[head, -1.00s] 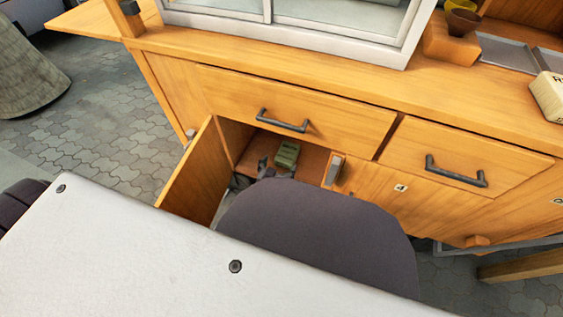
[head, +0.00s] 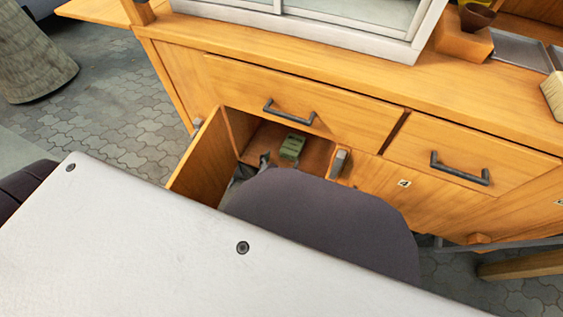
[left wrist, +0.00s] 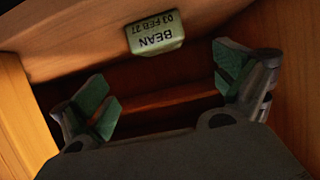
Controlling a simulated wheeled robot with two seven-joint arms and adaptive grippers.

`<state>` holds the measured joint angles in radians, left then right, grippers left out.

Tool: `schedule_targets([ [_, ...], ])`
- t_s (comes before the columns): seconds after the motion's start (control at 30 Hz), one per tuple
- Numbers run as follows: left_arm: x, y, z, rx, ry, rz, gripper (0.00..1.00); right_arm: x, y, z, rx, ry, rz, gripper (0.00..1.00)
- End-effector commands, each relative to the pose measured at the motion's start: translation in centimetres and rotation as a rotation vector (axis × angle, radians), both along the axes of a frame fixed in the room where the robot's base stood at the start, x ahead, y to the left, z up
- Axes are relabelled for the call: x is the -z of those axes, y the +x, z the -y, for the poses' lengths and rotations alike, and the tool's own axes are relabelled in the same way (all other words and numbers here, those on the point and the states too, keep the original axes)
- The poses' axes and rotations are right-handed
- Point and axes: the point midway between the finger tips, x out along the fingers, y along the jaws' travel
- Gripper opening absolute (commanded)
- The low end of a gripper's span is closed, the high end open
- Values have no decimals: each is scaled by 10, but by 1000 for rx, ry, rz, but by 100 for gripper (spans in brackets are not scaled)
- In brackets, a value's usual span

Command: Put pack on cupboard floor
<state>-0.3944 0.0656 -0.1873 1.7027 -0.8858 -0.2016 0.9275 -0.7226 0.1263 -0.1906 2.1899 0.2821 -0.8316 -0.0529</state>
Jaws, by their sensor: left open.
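The green pack (head: 292,147) lies on the wooden cupboard floor (head: 268,137), inside the open cupboard below the left drawer. It also shows in the left wrist view (left wrist: 155,32), with the printed words "BEAN" and "03 FEB 27" upside down. My left gripper (left wrist: 163,82) is open and empty, its green-padded fingers spread apart and clear of the pack. In the head view my left gripper (head: 263,164) shows only in part at the cupboard opening, in front of the pack. My own dark arm link hides the rest of it. My right gripper is not in view.
The open cupboard door (head: 203,160) stands left of the opening. The right door (head: 375,190) with a "4" label bounds it on the right. Drawers with dark handles (head: 289,112) lie above. Cupboard walls flank my left gripper closely in the wrist view.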

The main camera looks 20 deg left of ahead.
Motion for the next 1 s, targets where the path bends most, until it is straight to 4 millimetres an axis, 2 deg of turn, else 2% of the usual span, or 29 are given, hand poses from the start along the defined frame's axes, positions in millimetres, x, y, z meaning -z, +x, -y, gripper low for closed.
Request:
schedule_targets([
  [0.17, 0, -2, -1, -6, -1, -7, 98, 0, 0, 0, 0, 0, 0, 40],
  [0.37, -1, -15, -7, -35, -7, -50, 98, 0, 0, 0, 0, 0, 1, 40],
  [0.67, 2, -54, -11, -61, -34, -197, 98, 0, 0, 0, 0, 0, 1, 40],
  [1.0, 0, -107, 11, 20, -93, -391, 98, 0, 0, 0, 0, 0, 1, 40],
])
